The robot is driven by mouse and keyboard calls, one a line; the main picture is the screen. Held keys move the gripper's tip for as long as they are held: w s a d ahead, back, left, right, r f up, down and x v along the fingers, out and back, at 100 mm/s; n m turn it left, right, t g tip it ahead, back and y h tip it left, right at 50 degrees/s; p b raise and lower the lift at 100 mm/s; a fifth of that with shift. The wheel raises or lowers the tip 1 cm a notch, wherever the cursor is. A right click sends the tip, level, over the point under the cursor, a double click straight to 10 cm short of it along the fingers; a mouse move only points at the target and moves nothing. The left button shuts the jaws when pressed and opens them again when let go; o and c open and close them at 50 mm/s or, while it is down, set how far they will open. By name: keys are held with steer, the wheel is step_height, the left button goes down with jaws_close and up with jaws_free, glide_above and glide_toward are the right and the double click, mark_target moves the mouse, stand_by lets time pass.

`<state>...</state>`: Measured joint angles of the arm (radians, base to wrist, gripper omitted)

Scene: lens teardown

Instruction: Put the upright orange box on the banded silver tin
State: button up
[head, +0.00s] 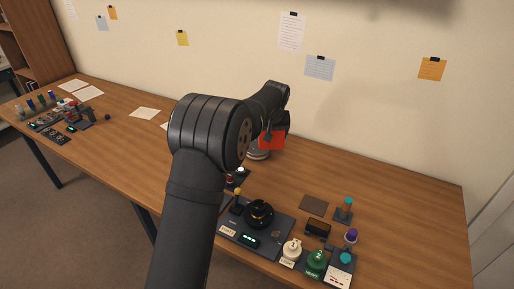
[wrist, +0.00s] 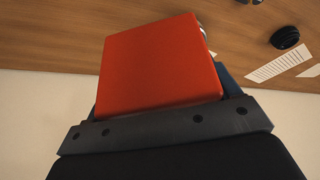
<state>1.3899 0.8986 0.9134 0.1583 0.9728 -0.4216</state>
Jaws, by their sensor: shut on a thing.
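The orange box (head: 273,141), red-orange in this light, is held at the end of my arm in the head view. It fills the middle of the wrist view (wrist: 160,65), in front of the gripper bar. My gripper (head: 268,133) is shut on it; the fingers are mostly hidden by the box in the wrist view. The silver tin (head: 258,155) shows below and slightly left of the box in the head view, partly hidden by my arm and the box. A small pale edge peeks out behind the box in the wrist view. I cannot tell whether box and tin touch.
A dark panel with a round black part (head: 259,213) stands at the table's front. More small items crowd the far left. The table's right rear is clear.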

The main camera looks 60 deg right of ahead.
steer(key=shift+m, duration=0.7)
steer(key=s, duration=0.1)
steer(key=s+d, duration=0.2)
steer(key=shift+s+d+r, duration=0.2)
steer(key=shift+s+r, duration=0.05)
steer(key=shift+s, duration=0.1)
steer(key=w+d+f, duration=0.1)
steer(key=w+f, duration=0.1)
steer(key=w, duration=0.1)
steer(key=w+d+f, duration=0.1)
steer(key=w+f, duration=0.1)
steer(key=w, duration=0.2)
steer(key=w+d+f, duration=0.1)
steer(key=w+f, duration=0.1)
steer(key=w, duration=0.1)
steer(key=shift+w+d+f, duration=0.1)
steer(key=shift+w+f, duration=0.1)
steer(key=shift+f, duration=0.2)
glide_above(260, 152)
steer(key=shift+d+f, duration=0.1)
steer(key=shift+f, duration=1.95)
steer(key=shift+f, duration=0.2)
steer(key=o, duration=1)
steer(key=shift+r, duration=0.1)
